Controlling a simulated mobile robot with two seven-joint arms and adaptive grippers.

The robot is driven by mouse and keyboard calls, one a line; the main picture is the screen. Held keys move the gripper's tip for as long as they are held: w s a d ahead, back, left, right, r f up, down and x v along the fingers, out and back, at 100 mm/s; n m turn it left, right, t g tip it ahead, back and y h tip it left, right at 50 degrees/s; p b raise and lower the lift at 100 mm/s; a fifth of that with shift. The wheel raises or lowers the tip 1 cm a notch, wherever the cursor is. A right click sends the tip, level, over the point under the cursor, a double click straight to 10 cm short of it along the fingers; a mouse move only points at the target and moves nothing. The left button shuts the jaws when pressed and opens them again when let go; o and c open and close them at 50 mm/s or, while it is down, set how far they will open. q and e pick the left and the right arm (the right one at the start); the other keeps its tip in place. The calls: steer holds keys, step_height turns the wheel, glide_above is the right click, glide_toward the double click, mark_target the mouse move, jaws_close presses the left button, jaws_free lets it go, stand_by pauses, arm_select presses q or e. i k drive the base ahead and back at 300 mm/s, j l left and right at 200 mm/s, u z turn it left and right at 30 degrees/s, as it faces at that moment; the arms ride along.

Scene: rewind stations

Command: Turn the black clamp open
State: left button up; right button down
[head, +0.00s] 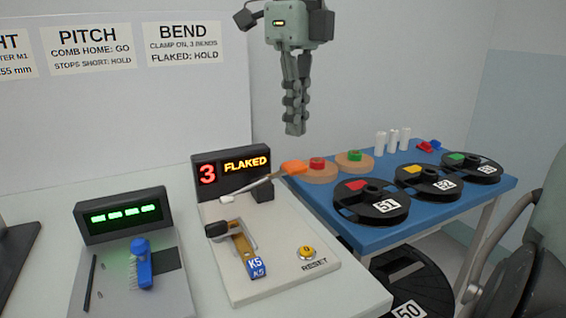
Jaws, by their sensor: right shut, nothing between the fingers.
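The black clamp (216,229) sits on the light bend station (284,283), at the left end of a brass-coloured strip. The strip carries a blue K5 tag (257,268) at its near end. The clamp appears to lie over the strip; whether it presses on it I cannot tell. My right gripper (295,130) hangs fingers down at the top middle, shut and empty, well above and to the right of the clamp. My left gripper is not in view.
A lever with an orange handle (293,168) rises behind the clamp. The display (232,172) reads "3 FLAKED". A yellow reset button (307,253) is at right. A blue brush (140,263) lies left. A blue table (400,231) holds several reels.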

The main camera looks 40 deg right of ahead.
mark_target(218, 230)
steer(key=k, duration=1.5)
